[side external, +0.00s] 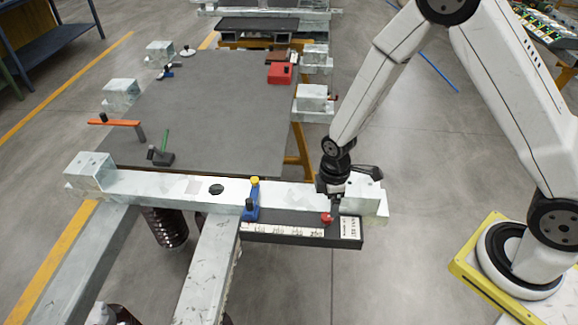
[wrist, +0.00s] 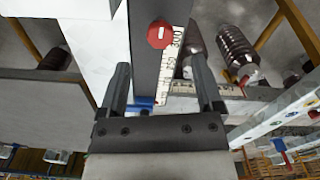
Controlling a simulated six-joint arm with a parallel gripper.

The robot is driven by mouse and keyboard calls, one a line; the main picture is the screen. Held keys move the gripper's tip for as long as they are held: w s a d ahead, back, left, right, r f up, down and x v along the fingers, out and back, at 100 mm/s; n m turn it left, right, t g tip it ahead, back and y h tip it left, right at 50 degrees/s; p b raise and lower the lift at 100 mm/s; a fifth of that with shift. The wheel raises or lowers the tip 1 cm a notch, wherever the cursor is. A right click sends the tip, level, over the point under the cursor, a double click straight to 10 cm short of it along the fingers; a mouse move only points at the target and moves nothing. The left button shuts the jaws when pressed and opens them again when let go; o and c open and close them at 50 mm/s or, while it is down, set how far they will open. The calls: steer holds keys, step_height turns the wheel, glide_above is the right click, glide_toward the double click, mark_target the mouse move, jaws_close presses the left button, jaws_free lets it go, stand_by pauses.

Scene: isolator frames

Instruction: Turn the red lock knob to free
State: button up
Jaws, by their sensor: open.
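The red lock knob (side external: 326,218) sits near the right end of a dark bar (side external: 290,237) with a white printed scale. In the wrist view the red knob (wrist: 160,35) looks roughly octagonal, with a small light mark on its face. My gripper (side external: 335,201) is just above and beside the knob in the side view. In the wrist view my gripper (wrist: 160,66) is open and empty, with its fingers spread left and right. The knob appears past the fingertips, between their lines, and not held. Contact cannot be told.
A blue clamp with a yellow top (side external: 251,200) stands on the bar's left part. A pale metal beam (side external: 150,185) runs behind the bar. A grey table (side external: 200,120) beyond holds an orange-handled tool (side external: 115,122) and a red box (side external: 281,73). Dark ribbed cylinders (wrist: 236,50) show below.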

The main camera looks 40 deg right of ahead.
steer(key=shift+r, duration=1)
steer(key=shift+s+d+r+m, duration=0.15)
steer(key=shift+r+m, duration=0.25)
steer(key=shift+r, duration=0.15)
steer(key=s+d+r+m+t, duration=0.2)
steer(key=s+d+r+m, duration=0.2)
steer(key=s+r+m, duration=0.4)
step_height(320, 180, up, 4)
steer(key=m, duration=0.3)
steer(key=shift+s+d+r+t, duration=0.2)
steer(key=shift+s+t, duration=0.1)
